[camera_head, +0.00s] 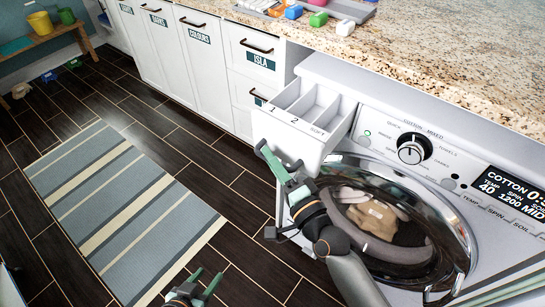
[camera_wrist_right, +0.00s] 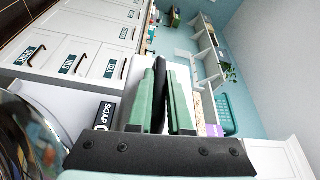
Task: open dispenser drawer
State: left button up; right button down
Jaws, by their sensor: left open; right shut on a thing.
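The dispenser drawer (camera_head: 288,138) of the white washing machine is pulled out. Its open compartments show from above, marked 1, 2 and SOFT. My right gripper (camera_head: 276,163) is at the drawer's front face, with its green fingers against the front. In the right wrist view the right gripper (camera_wrist_right: 166,98) is shut on a dark upright bar (camera_wrist_right: 160,80), which looks like the drawer's handle. My left gripper (camera_head: 200,284) is open and empty, low over the floor at the bottom of the head view.
The round washer door (camera_head: 395,215) is below the drawer, with laundry behind its glass. A granite counter (camera_head: 420,60) overhangs the machine and carries small coloured items (camera_head: 318,18). White labelled cabinets (camera_head: 205,55) stand to the left. A striped rug (camera_head: 120,205) lies on the dark floor.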

jog(key=c, duration=0.8)
grip_release()
jog(key=shift+c, duration=0.2)
jog(key=r+v, duration=0.1)
jog(key=v, duration=1.1)
jog(key=shift+s+f+b, duration=0.25)
jog(key=shift+f+b, duration=0.15)
jog(key=shift+f, duration=0.1)
jog(key=shift+d, duration=0.1)
